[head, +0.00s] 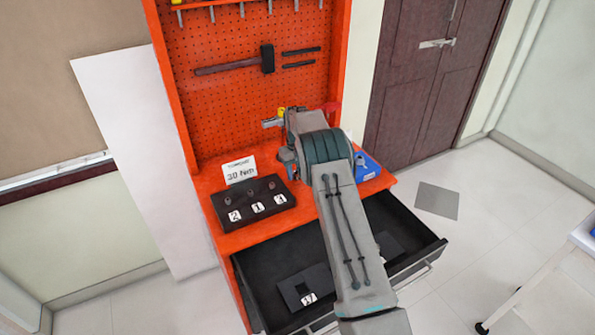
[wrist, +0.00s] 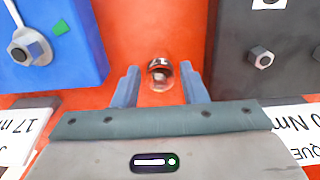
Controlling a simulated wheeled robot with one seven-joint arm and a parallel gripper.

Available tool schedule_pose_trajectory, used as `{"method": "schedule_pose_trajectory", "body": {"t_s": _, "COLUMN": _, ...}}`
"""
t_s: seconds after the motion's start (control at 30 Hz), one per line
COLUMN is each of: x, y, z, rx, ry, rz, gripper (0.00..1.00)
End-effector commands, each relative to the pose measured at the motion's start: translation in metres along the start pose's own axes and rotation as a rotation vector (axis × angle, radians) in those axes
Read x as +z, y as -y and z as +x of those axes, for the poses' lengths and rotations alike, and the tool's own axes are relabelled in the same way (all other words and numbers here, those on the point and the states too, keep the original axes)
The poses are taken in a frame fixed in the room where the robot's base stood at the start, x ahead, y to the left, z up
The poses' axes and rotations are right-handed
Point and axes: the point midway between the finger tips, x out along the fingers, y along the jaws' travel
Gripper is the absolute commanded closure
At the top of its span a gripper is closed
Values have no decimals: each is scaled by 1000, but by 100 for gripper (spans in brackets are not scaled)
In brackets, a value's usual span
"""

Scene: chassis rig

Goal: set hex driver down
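My gripper (wrist: 160,84) points down at the orange bench top in the wrist view, its two blue-grey fingers apart. A small shiny metal piece with a dark band (wrist: 160,72), perhaps the hex driver seen end-on, shows between the fingertips. Orange shows on both sides of it, so the fingers do not seem to touch it. I cannot tell whether it rests on the bench. In the head view my arm hides the fingertips and this piece.
A black block (head: 250,206) with numbered spots sits left of my arm, and a blue block (head: 366,166) right of it. An orange pegboard (head: 225,95) with a hammer (head: 240,64) rises behind. An open drawer (head: 262,283) is below. A white panel (head: 145,150) leans at left.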

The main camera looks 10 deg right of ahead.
Motion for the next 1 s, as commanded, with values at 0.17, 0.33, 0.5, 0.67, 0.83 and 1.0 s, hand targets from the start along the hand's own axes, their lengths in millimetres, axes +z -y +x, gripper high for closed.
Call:
{"method": "schedule_pose_trajectory", "body": {"t_s": 0.17, "x": 0, "y": 0, "z": 0, "rx": 0, "ry": 0, "rz": 0, "gripper": 52}}
{"method": "schedule_pose_trajectory", "body": {"t_s": 0.33, "x": 0, "y": 0, "z": -3, "rx": 0, "ry": 0, "rz": 0, "gripper": 52}}
{"method": "schedule_pose_trajectory", "body": {"t_s": 0.5, "x": -1, "y": -1, "z": -20, "rx": 1, "ry": -4, "rz": 1, "gripper": 52}}
{"method": "schedule_pose_trajectory", "body": {"t_s": 0.67, "x": -1, "y": -1, "z": -55, "rx": 2, "ry": -5, "rz": 1, "gripper": 52}}
{"method": "schedule_pose_trajectory", "body": {"t_s": 0.83, "x": -1, "y": 0, "z": -90, "rx": 1, "ry": -3, "rz": 1, "gripper": 52}}
{"method": "schedule_pose_trajectory", "body": {"t_s": 1.0, "x": 0, "y": 0, "z": -115, "rx": 0, "ry": -2, "rz": 1, "gripper": 52}}
